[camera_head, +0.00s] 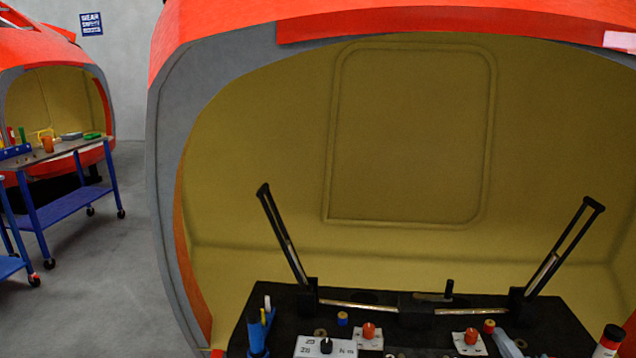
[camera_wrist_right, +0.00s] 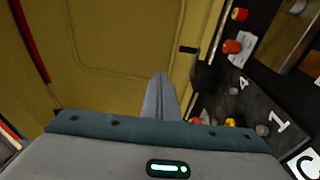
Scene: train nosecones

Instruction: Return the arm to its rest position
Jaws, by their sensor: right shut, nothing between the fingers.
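My right gripper (camera_wrist_right: 160,98) shows in the right wrist view as two light grey fingers pressed together, with nothing between them. They point toward the yellow inner wall of the nosecone (camera_head: 270,150), beside the black console (camera_head: 385,345). In the head view a pale grey tip that looks like this gripper (camera_head: 503,337) shows low on the right, in front of the console near an orange-red knob (camera_head: 470,336). Most of the right arm is out of the picture. My left arm and gripper are not in view.
Two black levers (camera_head: 283,235) (camera_head: 565,250) stand up from the console. A blue cart (camera_head: 68,208) stands at left beyond open grey floor.

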